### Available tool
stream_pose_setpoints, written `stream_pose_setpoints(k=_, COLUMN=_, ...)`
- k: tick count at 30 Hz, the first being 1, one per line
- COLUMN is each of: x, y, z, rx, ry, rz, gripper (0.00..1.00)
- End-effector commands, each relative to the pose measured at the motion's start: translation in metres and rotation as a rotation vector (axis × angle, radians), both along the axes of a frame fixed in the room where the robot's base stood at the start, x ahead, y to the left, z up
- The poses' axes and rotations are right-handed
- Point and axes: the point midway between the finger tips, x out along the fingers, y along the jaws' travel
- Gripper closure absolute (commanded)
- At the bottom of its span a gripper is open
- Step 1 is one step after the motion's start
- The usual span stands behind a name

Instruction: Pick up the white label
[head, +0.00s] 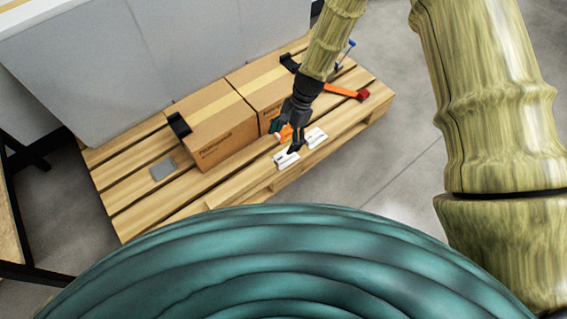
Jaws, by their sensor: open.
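Two small white flat pieces lie near the front edge of the wooden pallet. One white piece (284,160) is just below my gripper and bears a dark mark. The other white piece (316,137) lies a little to the right. I cannot tell which of them is the white label. My gripper (287,143) points down over this area, with its fingers apart and nothing seen between them. The height left between the fingertips and the nearer white piece is hard to judge. The gripper partly covers an orange item (285,132) behind it.
The pallet (140,211) carries two cardboard boxes, one at left (220,125) and one at right (262,87), close behind my gripper. A grey square (163,168) lies at left. A red-orange tool (347,92) lies at right. A grey panelled block (160,60) stands behind.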

Motion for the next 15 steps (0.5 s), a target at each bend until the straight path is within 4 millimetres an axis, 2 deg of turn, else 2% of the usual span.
stream_pose_setpoints(k=5, x=-0.003, y=0.005, z=-0.014, rx=0.002, ry=0.003, rz=-0.001, gripper=0.23)
stream_pose_setpoints(k=12, x=-0.01, y=0.015, z=-0.045, rx=0.002, ry=0.003, rz=-0.001, gripper=0.23)
stream_pose_setpoints(k=15, x=-0.012, y=0.017, z=-0.051, rx=0.002, ry=0.002, rz=0.0, gripper=0.23)
